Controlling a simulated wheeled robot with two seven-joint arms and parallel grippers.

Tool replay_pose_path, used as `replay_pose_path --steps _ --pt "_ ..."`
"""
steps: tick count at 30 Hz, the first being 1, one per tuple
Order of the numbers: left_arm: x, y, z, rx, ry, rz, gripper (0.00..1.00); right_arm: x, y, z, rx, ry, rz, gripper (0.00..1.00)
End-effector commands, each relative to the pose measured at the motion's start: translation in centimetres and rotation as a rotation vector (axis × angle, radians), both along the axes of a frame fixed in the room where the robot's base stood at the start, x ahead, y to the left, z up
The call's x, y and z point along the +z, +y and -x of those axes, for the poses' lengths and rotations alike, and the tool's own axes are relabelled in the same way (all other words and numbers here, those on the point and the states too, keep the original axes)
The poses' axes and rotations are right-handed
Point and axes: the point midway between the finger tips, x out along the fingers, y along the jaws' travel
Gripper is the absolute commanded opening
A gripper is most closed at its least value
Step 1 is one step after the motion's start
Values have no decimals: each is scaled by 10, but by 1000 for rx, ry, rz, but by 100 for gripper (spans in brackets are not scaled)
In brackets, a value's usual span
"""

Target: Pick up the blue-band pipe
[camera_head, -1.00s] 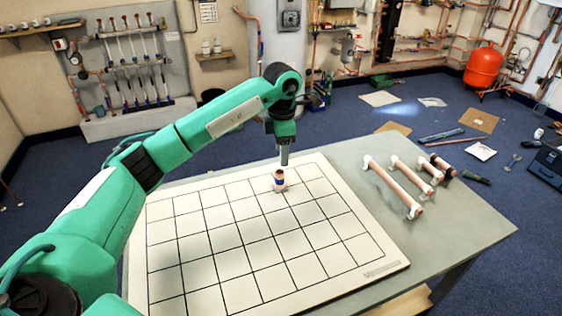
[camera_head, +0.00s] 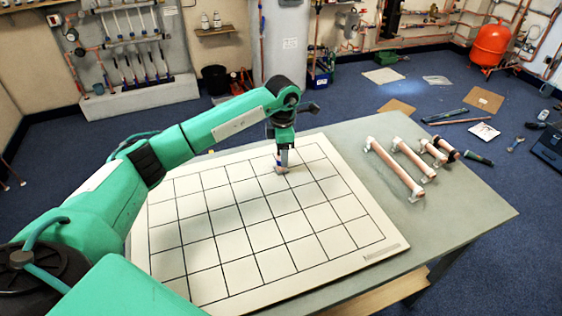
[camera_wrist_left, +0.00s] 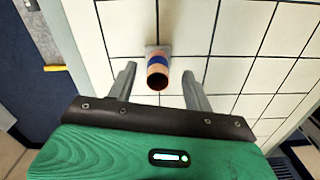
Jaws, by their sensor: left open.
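The blue-band pipe (camera_wrist_left: 157,66) is a short copper-coloured piece with a blue band, standing upright in a pale base on the gridded board. It also shows in the head view (camera_head: 280,168), mostly hidden by my left gripper (camera_head: 284,155). In the left wrist view the fingers of my left gripper (camera_wrist_left: 160,78) are spread, one on each side of the pipe's open end. Gaps show between the pipe and both fingers, so nothing is held. My right gripper is in neither view.
The white gridded board (camera_head: 330,225) is otherwise bare. Several copper pipes with white ends, including a long one (camera_head: 393,167), lie on the grey table (camera_head: 455,205) right of the board. Loose cardboard and tools lie on the blue floor beyond.

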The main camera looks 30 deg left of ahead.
Motion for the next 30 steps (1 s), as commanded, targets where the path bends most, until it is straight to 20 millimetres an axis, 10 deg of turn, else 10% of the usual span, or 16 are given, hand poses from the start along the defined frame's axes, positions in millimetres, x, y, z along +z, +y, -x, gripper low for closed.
replay_pose_path --steps 17,24,30 --pt "-41 4 1 1 1 1 51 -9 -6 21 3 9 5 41" --pt "-41 5 1 1 1 1 8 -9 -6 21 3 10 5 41" --pt "-40 5 0 1 -1 1 8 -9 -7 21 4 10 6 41"
